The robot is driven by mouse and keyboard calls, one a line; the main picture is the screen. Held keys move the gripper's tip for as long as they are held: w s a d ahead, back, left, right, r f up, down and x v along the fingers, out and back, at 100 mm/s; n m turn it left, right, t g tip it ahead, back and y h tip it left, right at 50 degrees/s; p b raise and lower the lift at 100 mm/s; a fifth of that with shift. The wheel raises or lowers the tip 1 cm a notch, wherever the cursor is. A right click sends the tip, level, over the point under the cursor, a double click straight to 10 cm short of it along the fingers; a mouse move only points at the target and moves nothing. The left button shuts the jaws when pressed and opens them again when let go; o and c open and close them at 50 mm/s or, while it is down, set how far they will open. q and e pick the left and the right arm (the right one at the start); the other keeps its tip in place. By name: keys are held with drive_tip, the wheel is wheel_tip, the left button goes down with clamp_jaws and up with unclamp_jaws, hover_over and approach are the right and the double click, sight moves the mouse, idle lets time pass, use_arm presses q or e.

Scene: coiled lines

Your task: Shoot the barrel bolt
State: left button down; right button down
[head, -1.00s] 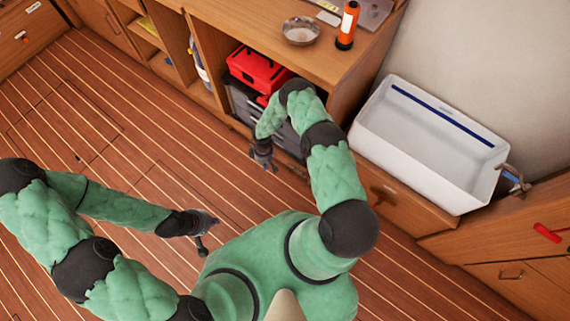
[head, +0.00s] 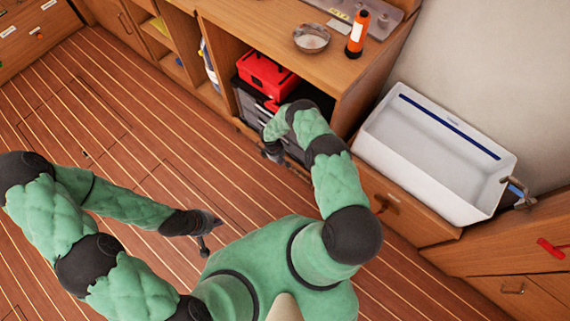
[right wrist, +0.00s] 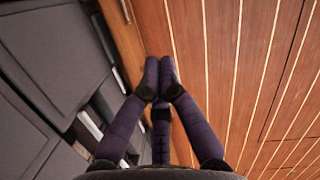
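I cannot make out a barrel bolt for certain. A red handle (head: 551,248) is on the cabinet front at the far right of the head view. A dark fitting (head: 380,203) is on the front below the white bin. My right gripper (head: 272,152) is in front of the open cupboard, apart from these fittings. In the right wrist view its dark fingers (right wrist: 160,78) point forward, tips close together, with nothing seen between them. My left gripper (head: 212,226) is low over the floor, small and dark, with no object visible in it.
A white bin (head: 408,160) stands right of the counter (head: 250,22). A red toolbox (head: 267,74) sits on grey drawers in the open cupboard. The wooden floor (head: 110,115) at left is clear.

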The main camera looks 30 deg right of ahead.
drive_tip(key=s+d+f+b, duration=0.1)
drive_tip(key=s+f+b, duration=0.1)
drive_tip(key=f, duration=0.3)
drive_tip(key=s+d+f+b, duration=0.2)
drive_tip(key=f, duration=0.3)
drive_tip(key=shift+d+f, duration=0.25)
drive_tip(key=shift+f, duration=0.05)
